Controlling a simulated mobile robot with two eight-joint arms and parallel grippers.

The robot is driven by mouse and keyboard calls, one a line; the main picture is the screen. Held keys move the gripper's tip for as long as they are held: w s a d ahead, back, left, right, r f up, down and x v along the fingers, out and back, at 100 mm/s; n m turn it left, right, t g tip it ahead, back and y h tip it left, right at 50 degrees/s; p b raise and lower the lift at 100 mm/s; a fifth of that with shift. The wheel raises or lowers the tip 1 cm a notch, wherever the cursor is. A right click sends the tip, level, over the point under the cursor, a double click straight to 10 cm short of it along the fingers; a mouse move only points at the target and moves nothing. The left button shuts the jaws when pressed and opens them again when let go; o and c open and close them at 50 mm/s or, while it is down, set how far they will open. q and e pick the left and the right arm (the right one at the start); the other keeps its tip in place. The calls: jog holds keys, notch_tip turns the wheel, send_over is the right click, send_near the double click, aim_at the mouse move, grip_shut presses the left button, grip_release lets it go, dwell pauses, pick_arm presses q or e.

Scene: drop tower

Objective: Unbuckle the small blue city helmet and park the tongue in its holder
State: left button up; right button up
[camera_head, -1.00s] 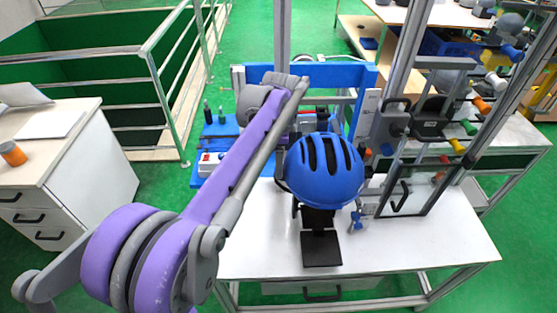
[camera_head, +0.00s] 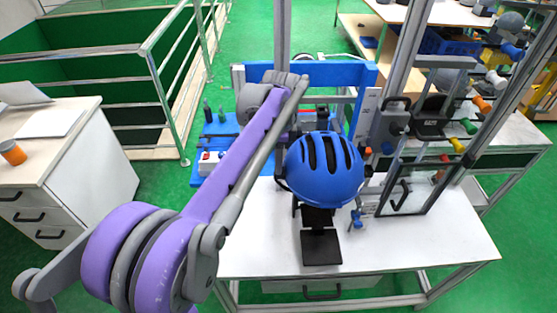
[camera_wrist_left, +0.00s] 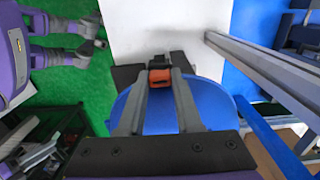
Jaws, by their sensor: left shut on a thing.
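The small blue city helmet (camera_head: 325,170) sits on a black headform stand (camera_head: 321,247) on the white table. It also shows in the left wrist view (camera_wrist_left: 212,104), beneath my fingers. My left gripper (camera_wrist_left: 160,76) is shut on a small orange-and-black buckle piece (camera_wrist_left: 160,62) at the helmet's edge. In the head view my left arm reaches over to the helmet's far left side, and the fingertips are hidden there. I cannot tell whether the tongue is in the buckle. I cannot make out the tongue holder for certain. My right gripper is not identifiable in these views.
A metal tower frame (camera_head: 401,75) stands just right of and behind the helmet. A small blue clamp-like part (camera_head: 357,220) is on the table to its right. A clear-paned guard (camera_head: 408,195) stands further right. The front left of the white table (camera_head: 255,240) is clear.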

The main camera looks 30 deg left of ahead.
pick_arm(q)
jog(key=shift+r, duration=0.1)
